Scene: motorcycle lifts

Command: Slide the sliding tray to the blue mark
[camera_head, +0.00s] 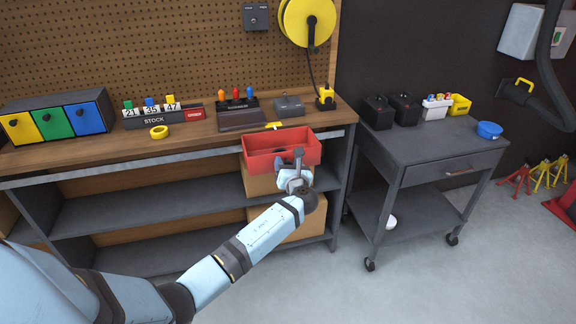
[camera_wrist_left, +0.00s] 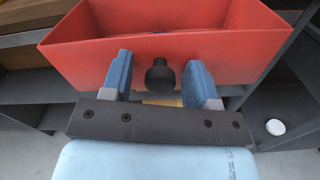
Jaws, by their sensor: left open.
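The sliding tray (camera_head: 298,150) is a red open box at the front edge of the workbench, near its right end. A yellow tab (camera_head: 273,125) shows at its back edge. My left gripper (camera_head: 288,163) is at the tray's front wall, open. In the left wrist view the tray (camera_wrist_left: 100,50) fills the top, and a black knob (camera_wrist_left: 160,76) on its front wall sits between the two blue fingers, with a gap on each side. I cannot make out a blue mark on the bench edge. My right gripper is not in view.
A grey rail (camera_head: 150,161) runs along the bench front, clear to the left of the tray. Cardboard boxes (camera_head: 262,184) stand on the shelf below it. A grey cart (camera_head: 432,147) stands close on the right. A yellow tape roll (camera_head: 159,132) lies on the bench.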

